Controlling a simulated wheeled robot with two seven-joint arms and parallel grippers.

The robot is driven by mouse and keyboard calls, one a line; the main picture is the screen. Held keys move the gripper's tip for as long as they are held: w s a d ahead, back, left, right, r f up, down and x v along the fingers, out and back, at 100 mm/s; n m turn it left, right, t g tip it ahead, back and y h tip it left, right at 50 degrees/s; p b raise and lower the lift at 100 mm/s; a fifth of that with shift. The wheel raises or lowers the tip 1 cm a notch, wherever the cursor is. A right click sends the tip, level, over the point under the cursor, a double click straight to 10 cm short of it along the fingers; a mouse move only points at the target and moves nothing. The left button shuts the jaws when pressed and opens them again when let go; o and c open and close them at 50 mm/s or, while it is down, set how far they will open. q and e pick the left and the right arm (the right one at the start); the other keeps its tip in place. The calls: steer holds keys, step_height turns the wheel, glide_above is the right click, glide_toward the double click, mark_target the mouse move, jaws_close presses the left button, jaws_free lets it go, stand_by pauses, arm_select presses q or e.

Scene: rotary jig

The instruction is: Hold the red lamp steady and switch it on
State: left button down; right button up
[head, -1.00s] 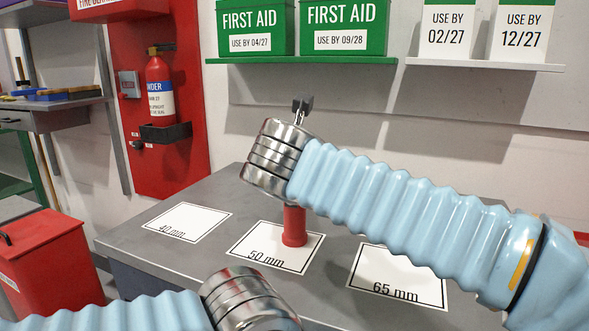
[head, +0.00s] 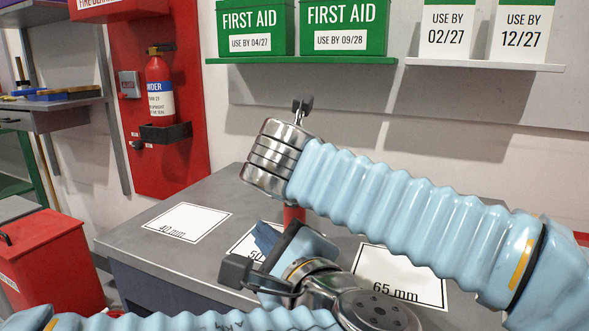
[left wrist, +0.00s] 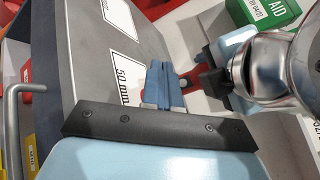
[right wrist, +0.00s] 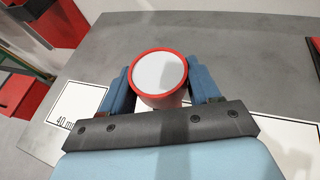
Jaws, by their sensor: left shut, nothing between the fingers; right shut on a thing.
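The red lamp (right wrist: 160,94) shows in the right wrist view as a cylinder with a red rim around a pale, greyish-white lens. My right gripper (right wrist: 160,85) is shut on it, one blue finger on each side. In the head view only a small red part of the lamp (head: 294,214) shows below my right arm, standing over the 50 mm card. My left gripper (head: 268,240) is shut and empty, just in front of the lamp. In the left wrist view its closed blue fingertips (left wrist: 166,84) point at the red lamp (left wrist: 188,80); I cannot tell whether they touch.
The grey table bears white cards for 40 mm (head: 187,222), 50 mm (head: 240,248) and 65 mm (head: 400,272). A red bin (head: 55,265) stands at left. A fire extinguisher (head: 160,88) and green first aid boxes (head: 345,25) are behind.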

mark_target(289, 209)
arm_select(q)
steer(key=w, duration=0.2)
steer(key=w+d, duration=0.1)
steer(key=w, duration=0.1)
steer(key=w+d, duration=0.1)
steer(key=w, duration=0.2)
steer(key=shift+d, duration=0.2)
steer(key=shift+w, duration=0.1)
stand_by(1.7)
steer(key=shift+w+d, duration=0.15)
steer(key=shift+w, duration=0.15)
steer(key=shift+w, duration=0.2)
stand_by(0.4)
steer(key=shift+s, duration=0.65)
steer(key=shift+s+a, duration=0.35)
steer(key=shift+s, duration=0.6)
steer(key=shift+s+a, duration=0.4)
steer(key=shift+s, duration=0.55)
steer(key=shift+s+a, duration=0.35)
steer(key=shift+s, duration=0.6)
